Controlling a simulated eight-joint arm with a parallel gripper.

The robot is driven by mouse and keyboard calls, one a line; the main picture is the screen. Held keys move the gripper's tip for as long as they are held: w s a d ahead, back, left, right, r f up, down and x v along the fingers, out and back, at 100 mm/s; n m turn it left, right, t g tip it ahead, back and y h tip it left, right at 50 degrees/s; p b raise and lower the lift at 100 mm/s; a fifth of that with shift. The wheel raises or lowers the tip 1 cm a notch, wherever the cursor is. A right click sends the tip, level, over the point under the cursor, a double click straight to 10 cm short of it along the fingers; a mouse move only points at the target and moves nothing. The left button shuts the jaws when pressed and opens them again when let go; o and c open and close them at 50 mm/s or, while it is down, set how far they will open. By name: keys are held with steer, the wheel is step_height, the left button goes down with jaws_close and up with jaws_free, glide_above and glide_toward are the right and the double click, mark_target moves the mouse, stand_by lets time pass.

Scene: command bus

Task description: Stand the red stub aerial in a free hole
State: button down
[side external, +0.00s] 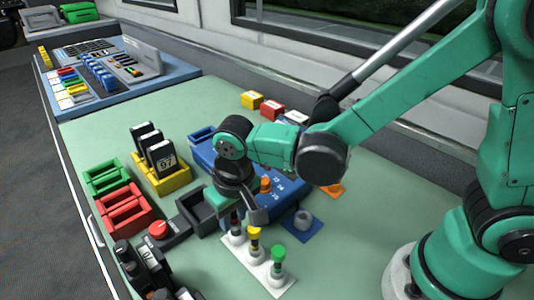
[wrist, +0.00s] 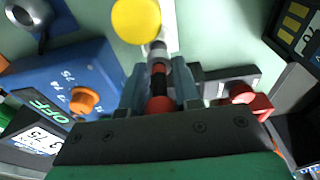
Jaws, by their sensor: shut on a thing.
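In the wrist view my gripper (wrist: 160,92) is shut on the red stub aerial (wrist: 159,106), a red and black stub between the two jaws. In the side view its dark lower part (side external: 236,226) shows below the jaws, above a white socket of the strip. I cannot tell whether it is seated there. A yellow-topped aerial (side external: 254,234) and a green-topped aerial (side external: 278,252) stand in the other holes. The yellow top (wrist: 136,20) also shows in the wrist view.
A blue box with an orange knob (side external: 266,184) stands close behind my gripper. A blue pad with a grey socket (side external: 303,219) lies to the right. A red button on a dark base (side external: 158,230) and a red tray (side external: 124,210) are to the left. Green table is clear at front right.

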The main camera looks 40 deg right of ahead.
steer(key=shift+f, duration=1)
steer(key=shift+c, duration=1.1)
jaws_free()
steer(key=shift+r, duration=3.5)
